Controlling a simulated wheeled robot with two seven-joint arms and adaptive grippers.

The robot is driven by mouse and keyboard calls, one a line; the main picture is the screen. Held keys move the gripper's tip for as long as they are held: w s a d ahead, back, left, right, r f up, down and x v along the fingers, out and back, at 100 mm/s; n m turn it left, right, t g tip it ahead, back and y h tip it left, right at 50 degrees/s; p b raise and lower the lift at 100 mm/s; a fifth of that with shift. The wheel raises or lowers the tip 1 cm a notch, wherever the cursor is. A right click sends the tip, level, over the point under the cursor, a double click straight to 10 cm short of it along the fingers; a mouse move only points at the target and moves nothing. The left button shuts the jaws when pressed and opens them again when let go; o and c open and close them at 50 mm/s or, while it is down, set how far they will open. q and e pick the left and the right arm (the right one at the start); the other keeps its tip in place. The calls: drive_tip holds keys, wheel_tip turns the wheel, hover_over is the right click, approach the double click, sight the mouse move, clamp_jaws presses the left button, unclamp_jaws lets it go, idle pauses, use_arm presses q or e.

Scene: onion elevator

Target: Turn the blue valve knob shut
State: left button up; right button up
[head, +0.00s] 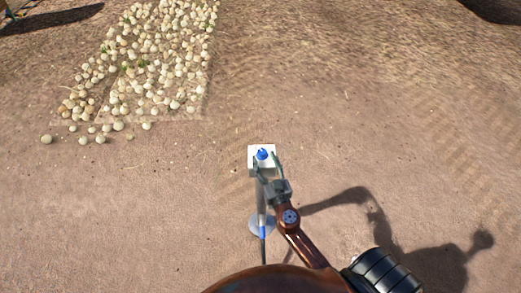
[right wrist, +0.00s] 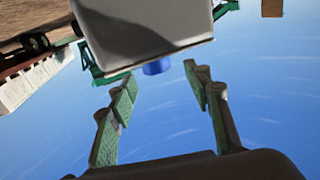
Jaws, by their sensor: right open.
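The blue valve knob (head: 262,154) sits on top of a white box (head: 254,165) on a grey post. In the right wrist view the blue knob (right wrist: 157,68) sticks out from the edge of the pale box (right wrist: 140,30). My right gripper (head: 267,168) is at the near side of the box. Its two fingers are spread, with nothing between them in hand. In the right wrist view the open fingers (right wrist: 160,90) stand left and right of the knob, which appears beyond them. Contact with the knob is not visible. My left gripper is not in view.
The dirt ground (head: 400,110) to the right is clear, apart from a shadow.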

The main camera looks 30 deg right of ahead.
sight(263, 153)
drive_tip(key=x, duration=0.4)
drive_tip(key=shift+s+d+p, duration=0.1)
drive_tip(key=shift+d+p, duration=0.05)
drive_tip(key=shift+p, duration=0.2)
drive_tip(key=shift+w+d, duration=0.15)
drive_tip(key=shift+w, duration=0.35)
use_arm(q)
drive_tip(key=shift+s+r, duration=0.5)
use_arm(e)
drive_tip(key=shift+f, duration=0.1)
drive_tip(key=c, duration=1.2)
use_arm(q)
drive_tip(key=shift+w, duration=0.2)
use_arm(e)
drive_tip(key=shift+o, duration=0.2)
